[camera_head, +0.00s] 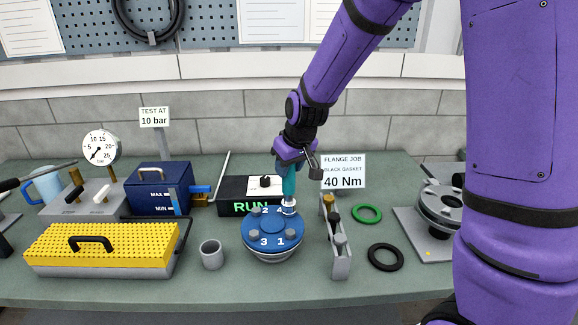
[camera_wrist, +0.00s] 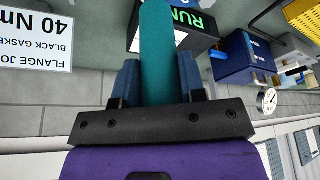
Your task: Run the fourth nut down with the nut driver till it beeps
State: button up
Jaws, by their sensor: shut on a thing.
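My gripper (camera_head: 291,160) is shut on the teal nut driver (camera_head: 289,185), which hangs down from it nearly upright. In the wrist view the driver's teal body (camera_wrist: 158,45) lies between the two blue fingers of my gripper (camera_wrist: 157,85). The driver's pale lower end is at the back right of the blue flange cover (camera_head: 272,232), beside the number 4. Whether it is fully seated on the fourth nut cannot be told, as the driver hides that nut. Other nuts show by the numbers 2, 3 and 1.
A black box with a green RUN display (camera_head: 250,207) stands behind the flange. A grey cup (camera_head: 211,255) is to its left. A grey rack (camera_head: 338,255), a green ring (camera_head: 366,214) and a black ring (camera_head: 385,257) are to its right. A 40 Nm sign (camera_head: 343,172) stands behind.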

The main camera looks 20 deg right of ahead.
jog(key=shift+s+f, duration=0.1)
jog(key=shift+s, duration=0.15)
jog(key=shift+w+r, duration=0.15)
jog(key=shift+r, duration=3.45)
